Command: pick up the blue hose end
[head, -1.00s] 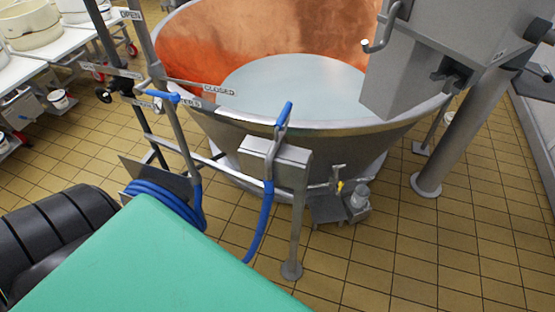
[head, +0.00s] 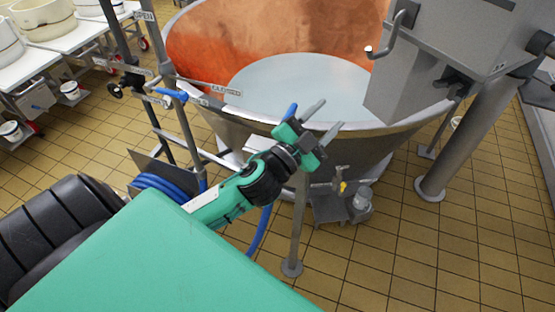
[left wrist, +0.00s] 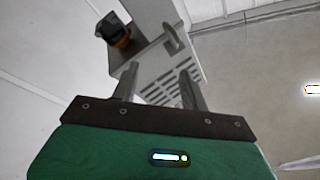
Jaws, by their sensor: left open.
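The blue hose end (head: 290,111) shows as a small blue tip just left of my left gripper (head: 333,112) in the head view. The gripper and wrist cover the holder box below it. The blue hose (head: 261,232) hangs beneath my forearm, beside the metal post. My left gripper is open with nothing between its fingers, which point up and right over the vat's near rim. In the left wrist view the two fingers (left wrist: 158,68) stand apart. The hose end is not visible there. My right gripper is not in view.
The copper vat (head: 290,40) with pale liquid stands behind the gripper. A grey metal box (head: 432,75) hangs at the right. A hose coil (head: 158,187) and a rail with a blue lever (head: 171,94) are at the left. Tiled floor is open at the lower right.

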